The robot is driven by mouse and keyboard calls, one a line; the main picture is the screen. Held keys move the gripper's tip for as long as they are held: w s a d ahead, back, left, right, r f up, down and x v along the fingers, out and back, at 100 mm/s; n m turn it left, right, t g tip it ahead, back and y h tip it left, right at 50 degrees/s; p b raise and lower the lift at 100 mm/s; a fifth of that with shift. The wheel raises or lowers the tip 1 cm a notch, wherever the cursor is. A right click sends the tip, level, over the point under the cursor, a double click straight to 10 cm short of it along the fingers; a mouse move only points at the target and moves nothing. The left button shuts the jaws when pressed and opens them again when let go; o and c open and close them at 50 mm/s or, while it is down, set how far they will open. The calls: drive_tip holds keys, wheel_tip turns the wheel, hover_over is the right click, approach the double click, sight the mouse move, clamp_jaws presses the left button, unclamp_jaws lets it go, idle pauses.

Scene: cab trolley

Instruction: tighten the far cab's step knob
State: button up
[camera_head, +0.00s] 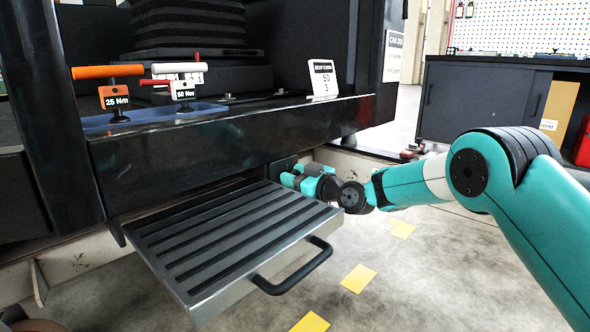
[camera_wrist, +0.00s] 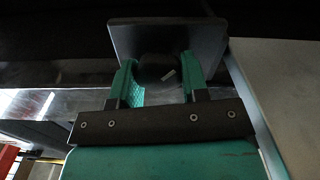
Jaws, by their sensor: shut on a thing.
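The cab's step (camera_head: 235,235), a ribbed grey plate with a black handle (camera_head: 293,272), sticks out below the dark cab sill. My gripper (camera_head: 297,177) is at the far right side of the step, under the sill. In the wrist view my gripper (camera_wrist: 152,82) has its two teal fingers on either side of a dark knob (camera_wrist: 155,66) and is shut on it. The knob sits in front of a dark square plate (camera_wrist: 165,38). A small light mark shows on the knob. In the head view the knob is hidden by my gripper.
An orange-handled 25 Nm tool (camera_head: 112,92) and a white-handled 50 Nm tool (camera_head: 181,85) stand in a blue tray (camera_head: 150,113) on the sill. A white sign (camera_head: 323,78) stands nearby. A dark cabinet (camera_head: 480,105) is at back right. Yellow floor marks (camera_head: 358,278) lie on open floor.

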drive_tip(key=m+p, duration=0.1)
drive_tip(key=m, duration=0.1)
drive_tip(key=m+p, duration=0.1)
drive_tip(key=p, duration=0.1)
drive_tip(key=shift+r+m, duration=0.2)
drive_tip(key=shift+m, duration=0.2)
drive_tip(key=m+p, duration=0.3)
drive_tip(key=shift+w+d+m, duration=0.1)
drive_tip(key=shift+m, duration=0.2)
drive_tip(key=m+p, duration=0.3)
drive_tip(key=shift+f, duration=0.2)
drive_tip(key=shift+w+d+f+m+p, duration=0.1)
drive_tip(key=shift+m+p, duration=0.3)
drive_tip(key=shift+m, duration=0.55)
drive_tip(key=shift+f+m+p, duration=0.1)
drive_tip(key=shift+m+p, duration=0.3)
drive_tip(key=shift+m, duration=0.55)
drive_tip(key=o, duration=0.9)
drive_tip(key=shift+p+v, duration=1.5)
drive_tip(key=shift+v, duration=2.25)
